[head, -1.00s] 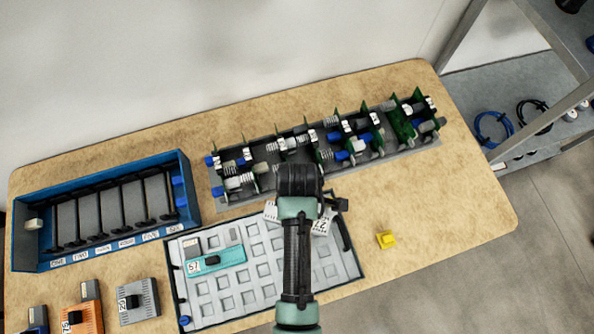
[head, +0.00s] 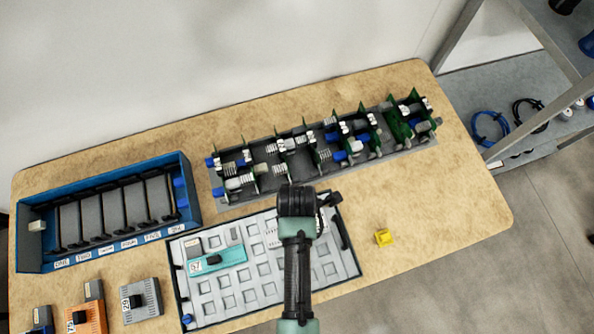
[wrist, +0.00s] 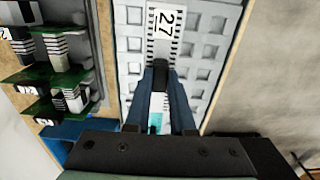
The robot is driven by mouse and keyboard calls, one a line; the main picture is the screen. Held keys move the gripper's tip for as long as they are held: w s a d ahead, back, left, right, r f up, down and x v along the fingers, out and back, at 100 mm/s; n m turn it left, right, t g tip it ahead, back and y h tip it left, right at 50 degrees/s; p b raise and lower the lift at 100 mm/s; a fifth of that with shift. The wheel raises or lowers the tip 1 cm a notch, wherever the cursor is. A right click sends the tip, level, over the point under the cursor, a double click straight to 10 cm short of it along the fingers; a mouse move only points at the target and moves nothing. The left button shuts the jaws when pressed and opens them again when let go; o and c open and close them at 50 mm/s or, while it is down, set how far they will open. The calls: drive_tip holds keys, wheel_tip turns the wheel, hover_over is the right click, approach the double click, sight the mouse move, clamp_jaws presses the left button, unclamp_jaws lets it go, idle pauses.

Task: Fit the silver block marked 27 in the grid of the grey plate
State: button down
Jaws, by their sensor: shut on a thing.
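My gripper (wrist: 166,85) is shut on the silver block marked 27 (wrist: 166,45), with its fingers on either side of the block's dark grip in the wrist view. The block's label faces up. In the head view my gripper and arm (head: 296,205) hide most of the block; a ribbed silver edge (head: 272,234) shows on the left. The block is over the grid of the grey plate (head: 215,301). I cannot tell whether it touches the plate.
A blue rack (head: 184,207) with black dividers stands at the left. A dark tray (head: 219,190) of green boards lies behind the plate. A grey block (head: 147,298) and an orange block (head: 91,317) lie at the front left. A yellow piece (head: 383,237) lies at the right.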

drive_tip(key=shift+f+b, duration=2.95)
drive_tip(key=shift+f, duration=0.15)
drive_tip(key=shift+f+b, duration=0.55)
drive_tip(key=shift+f, duration=0.4)
drive_tip(key=shift+f, duration=0.3)
drive_tip(key=c, duration=0.7)
unclamp_jaws()
drive_tip(key=shift+c, duration=0.3)
drive_tip(key=c, duration=0.3)
drive_tip(key=shift+r+p, duration=2.1)
drive_tip(key=shift+p, duration=0.5)
